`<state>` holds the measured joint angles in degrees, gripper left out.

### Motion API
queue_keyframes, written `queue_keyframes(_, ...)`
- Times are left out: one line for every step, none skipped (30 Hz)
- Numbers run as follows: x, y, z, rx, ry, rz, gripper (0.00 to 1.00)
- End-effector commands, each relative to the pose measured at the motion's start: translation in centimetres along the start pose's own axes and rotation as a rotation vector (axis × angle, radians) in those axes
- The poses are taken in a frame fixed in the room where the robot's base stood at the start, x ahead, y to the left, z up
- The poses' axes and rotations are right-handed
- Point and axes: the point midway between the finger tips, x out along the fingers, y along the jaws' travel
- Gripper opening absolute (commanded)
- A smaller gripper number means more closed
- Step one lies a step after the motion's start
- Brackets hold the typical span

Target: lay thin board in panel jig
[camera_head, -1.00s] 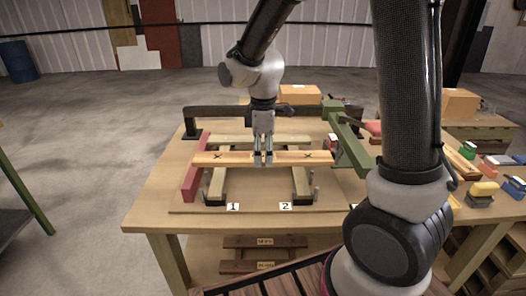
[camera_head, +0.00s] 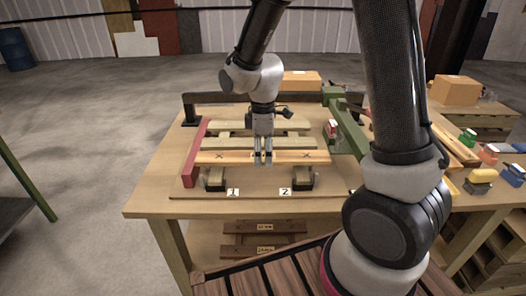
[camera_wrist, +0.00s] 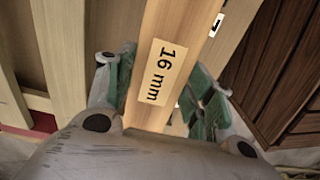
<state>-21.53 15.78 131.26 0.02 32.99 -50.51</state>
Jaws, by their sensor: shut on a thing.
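My gripper (camera_head: 263,158) is shut on a light wooden board (camera_head: 215,157) at about its middle, with the fingers pointing down. The board lies crosswise in the head view, with a dark X near each end. In the wrist view the board (camera_wrist: 170,40) runs between the two green-padded fingers (camera_wrist: 160,90) and carries a "16 mm" label. The jig (camera_head: 195,150) has a red stop on the left and two dark-footed supports (camera_head: 302,180) by labels 1 and 2. The board is over the front of these supports; I cannot tell whether it touches them.
Two paler slats (camera_head: 225,125) lie crosswise behind the board. A dark bar (camera_head: 225,98) spans the back and a green arm (camera_head: 345,125) stands at the right. Labelled boards (camera_head: 262,227) lie on the lower shelf. Coloured items (camera_head: 481,181) and a cardboard box (camera_head: 455,90) are at the right.

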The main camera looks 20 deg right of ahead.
Motion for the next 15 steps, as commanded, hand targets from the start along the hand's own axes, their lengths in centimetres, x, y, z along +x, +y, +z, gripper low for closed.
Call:
queue_keyframes(-0.02,0.01,-0.01,0.0,0.0,0.0,0.25)
queue_keyframes(-0.02,0.01,-0.01,0.0,0.0,0.0,0.25)
queue_keyframes(-0.02,0.01,-0.01,0.0,0.0,0.0,0.25)
queue_keyframes(-0.02,0.01,-0.01,0.0,0.0,0.0,0.25)
queue_keyframes(-0.02,0.01,-0.01,0.0,0.0,0.0,0.25)
queue_keyframes(0.0,0.01,-0.01,0.0,0.0,0.0,0.25)
queue_keyframes(0.02,0.01,-0.01,0.0,0.0,0.0,0.25)
queue_keyframes(0.06,0.01,-0.01,0.0,0.0,0.0,0.25)
queue_keyframes(0.12,0.01,-0.01,0.0,0.0,0.0,0.25)
queue_keyframes(0.18,0.01,-0.01,0.0,0.0,0.0,0.25)
queue_keyframes(0.24,0.01,-0.01,0.0,0.0,0.0,0.25)
queue_keyframes(0.33,0.02,-0.01,0.0,0.0,0.0,0.25)
queue_keyframes(0.41,0.02,-0.01,0.0,0.0,0.0,0.25)
queue_keyframes(0.48,0.02,-0.02,0.0,0.0,0.0,0.25)
queue_keyframes(0.58,0.02,-0.02,0.0,0.0,0.0,0.25)
